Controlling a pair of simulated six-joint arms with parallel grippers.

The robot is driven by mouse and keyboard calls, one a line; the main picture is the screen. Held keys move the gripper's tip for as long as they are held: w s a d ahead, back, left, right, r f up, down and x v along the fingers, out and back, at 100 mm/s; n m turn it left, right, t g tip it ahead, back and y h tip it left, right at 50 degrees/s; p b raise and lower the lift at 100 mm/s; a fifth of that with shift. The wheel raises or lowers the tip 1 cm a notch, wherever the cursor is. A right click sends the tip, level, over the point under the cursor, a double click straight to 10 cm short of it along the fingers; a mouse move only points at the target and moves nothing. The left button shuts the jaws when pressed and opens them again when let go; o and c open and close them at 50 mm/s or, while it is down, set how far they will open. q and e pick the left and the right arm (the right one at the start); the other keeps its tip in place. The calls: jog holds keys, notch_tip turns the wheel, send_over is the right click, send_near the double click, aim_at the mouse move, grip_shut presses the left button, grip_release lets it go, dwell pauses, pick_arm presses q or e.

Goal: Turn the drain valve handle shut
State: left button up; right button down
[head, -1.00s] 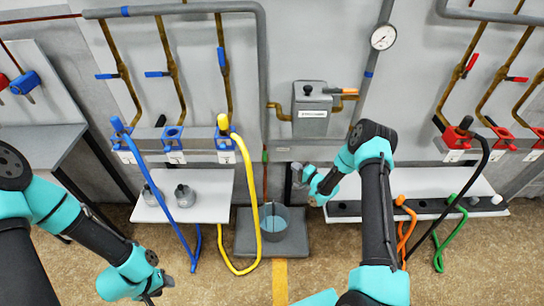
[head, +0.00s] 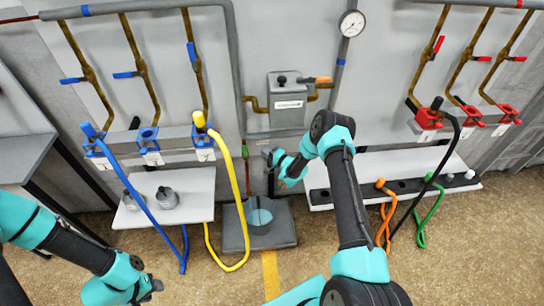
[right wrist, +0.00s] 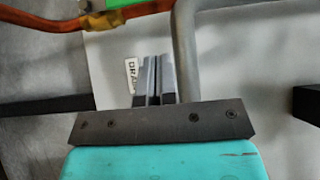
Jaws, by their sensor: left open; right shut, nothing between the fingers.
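The drain valve's green handle (head: 245,151) sits on the thin drain pipe below the wall unit, above the bucket. In the right wrist view a green handle (right wrist: 121,3) is cut off by the top edge, beside a brass fitting. A label starting "DRA" (right wrist: 130,77) is partly hidden by my fingers. My right gripper (head: 268,156) is shut and empty, just right of the drain pipe and apart from the green handle. Its closed fingers also show in the right wrist view (right wrist: 154,72). My left gripper (head: 154,288) is open and empty, low at the left.
A grey bucket (head: 261,228) with bluish liquid stands on a dark floor tray below the drain. A yellow hose (head: 240,180) hangs left of it. Orange (head: 387,212) and green (head: 432,207) hoses hang right. A grey vertical pipe (right wrist: 187,50) runs close beside my right fingers.

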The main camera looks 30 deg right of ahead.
aim_at(245, 153)
jog(key=w+a, duration=0.4)
jog(key=a, duration=0.1)
jog(key=shift+w+a, duration=0.15)
jog(key=shift+w, duration=0.15)
